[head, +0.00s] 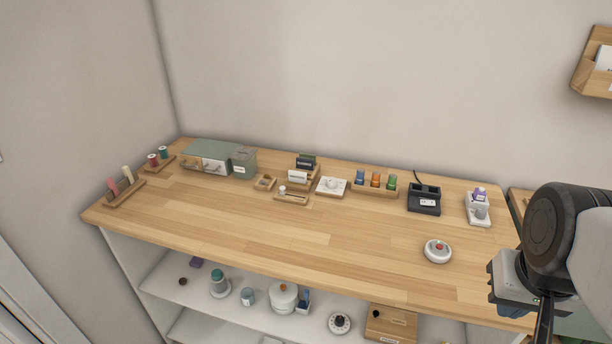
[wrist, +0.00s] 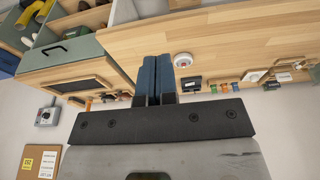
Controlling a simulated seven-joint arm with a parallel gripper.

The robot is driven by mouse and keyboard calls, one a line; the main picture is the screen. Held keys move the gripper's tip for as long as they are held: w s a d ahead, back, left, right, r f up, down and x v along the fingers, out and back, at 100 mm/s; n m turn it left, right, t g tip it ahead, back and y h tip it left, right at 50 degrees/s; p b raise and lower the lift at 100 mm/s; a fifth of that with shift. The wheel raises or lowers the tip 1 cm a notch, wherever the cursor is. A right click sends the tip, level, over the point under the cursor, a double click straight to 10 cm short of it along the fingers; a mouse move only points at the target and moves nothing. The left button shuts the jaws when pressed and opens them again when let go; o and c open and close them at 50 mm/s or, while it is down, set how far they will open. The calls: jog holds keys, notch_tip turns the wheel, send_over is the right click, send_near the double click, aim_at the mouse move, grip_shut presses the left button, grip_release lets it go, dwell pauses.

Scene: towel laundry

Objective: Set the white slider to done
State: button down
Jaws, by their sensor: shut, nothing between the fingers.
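I cannot pick out a white slider for certain, and no "done" mark is readable. A small wooden tray (head: 291,199) with a white knob and a pale strip lies near the back middle of the table. A white stand (head: 478,215) with a purple item is at the back right. A white square plate with a round knob (head: 331,186) lies between them. My gripper (head: 543,325) is at the right edge of the head view, pointing down, far from the tray. In the wrist view its blue fingers (wrist: 155,80) are together and empty.
A round white device with a red button (head: 437,251) stands on the wooden table (head: 250,230), nearest my gripper. A black device (head: 424,200) and a rack of coloured spools (head: 375,190) line the back. The front left is clear. A grey wall box (wrist: 45,117) shows in the wrist view.

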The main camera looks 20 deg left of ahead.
jog(key=c, duration=1.4)
grip_release()
jog(key=shift+c, duration=0.2)
jog(key=o, duration=0.4)
jog(key=shift+w+a+r, duration=0.25)
jog(key=shift+w, duration=0.35)
jog(key=w+a+r+m+g, duration=0.1)
jog(key=w+a, duration=0.8)
jog(key=w, duration=0.4)
jog(key=w+a+r+m, duration=0.1)
jog(key=w+a, duration=0.8)
jog(key=w, duration=0.3)
jog(key=w+a+f, duration=0.4)
jog(key=a, duration=0.6)
jog(key=w+a+f+m+g, duration=0.1)
jog(key=w+a+f, duration=0.3)
jog(key=a, duration=0.6)
jog(key=w+a+f+m, duration=0.1)
jog(key=w+a+f, duration=0.3)
jog(key=a, duration=0.6)
jog(key=shift+w+a+f+g, duration=0.15)
jog(key=shift+w+a+g, duration=0.2)
jog(key=shift+w, duration=0.35)
